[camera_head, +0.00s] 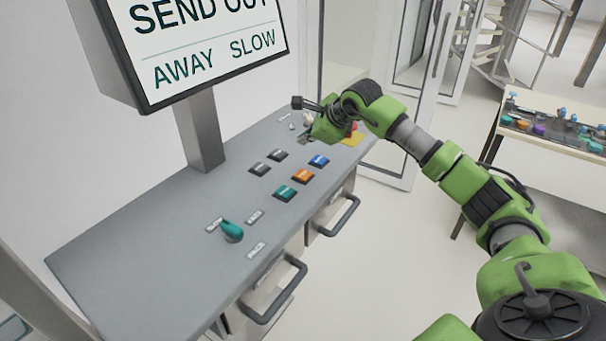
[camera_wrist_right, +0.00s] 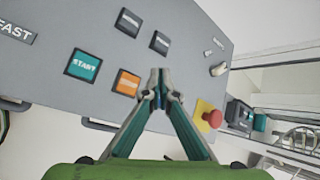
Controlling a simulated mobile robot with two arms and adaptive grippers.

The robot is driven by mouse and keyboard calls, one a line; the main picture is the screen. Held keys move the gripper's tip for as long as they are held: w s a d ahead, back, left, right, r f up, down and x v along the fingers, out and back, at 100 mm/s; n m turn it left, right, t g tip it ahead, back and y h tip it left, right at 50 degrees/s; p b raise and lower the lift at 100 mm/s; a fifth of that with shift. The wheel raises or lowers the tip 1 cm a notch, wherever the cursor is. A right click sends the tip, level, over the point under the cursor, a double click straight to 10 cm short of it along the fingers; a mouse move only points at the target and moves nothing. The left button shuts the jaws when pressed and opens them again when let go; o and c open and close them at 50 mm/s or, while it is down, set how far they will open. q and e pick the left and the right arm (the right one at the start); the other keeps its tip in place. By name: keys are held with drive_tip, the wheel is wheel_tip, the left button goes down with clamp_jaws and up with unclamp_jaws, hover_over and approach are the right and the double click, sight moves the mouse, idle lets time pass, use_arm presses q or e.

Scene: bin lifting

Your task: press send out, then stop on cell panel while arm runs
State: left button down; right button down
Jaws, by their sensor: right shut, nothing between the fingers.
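The grey cell panel (camera_head: 190,215) carries a teal button (camera_head: 285,193), an orange button (camera_head: 303,175), a blue button (camera_head: 319,160) and two dark buttons (camera_head: 260,169) (camera_head: 278,154). In the right wrist view the teal button (camera_wrist_right: 85,66) reads START; the orange button (camera_wrist_right: 127,82) and dark buttons (camera_wrist_right: 129,22) also show. The other button labels are too small to read. A red mushroom button (camera_wrist_right: 212,118) sits on a yellow plate. My right gripper (camera_head: 304,140) is shut and empty over the panel's far end, beyond the blue button, which the wrist view hides. My left gripper is out of view.
A screen (camera_head: 195,40) above the panel reads SEND OUT, AWAY SLOW. A teal selector knob (camera_head: 231,230) stands at the panel's near end. Drawer handles (camera_head: 275,290) stick out in front. A table with coloured parts (camera_head: 555,130) stands at right.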

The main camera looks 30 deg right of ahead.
drive_tip(key=f, duration=0.1)
drive_tip(key=b, duration=0.5)
hover_over(300, 172)
drive_tip(key=s, duration=0.2)
wheel_tip(300, 172, down, 7)
drive_tip(key=shift+d+r, duration=0.1)
drive_tip(key=shift+d, duration=0.05)
drive_tip(key=shift+f, duration=0.5)
idle(0.3)
drive_tip(key=shift+f+b, duration=0.4)
drive_tip(key=shift+b, duration=0.3)
drive_tip(key=shift+f+b, duration=0.5)
drive_tip(key=shift+f, duration=0.1)
idle(0.6)
drive_tip(key=shift+r, duration=0.1)
drive_tip(key=shift+r+p, duration=0.45)
drive_tip(key=shift+r, duration=0.4)
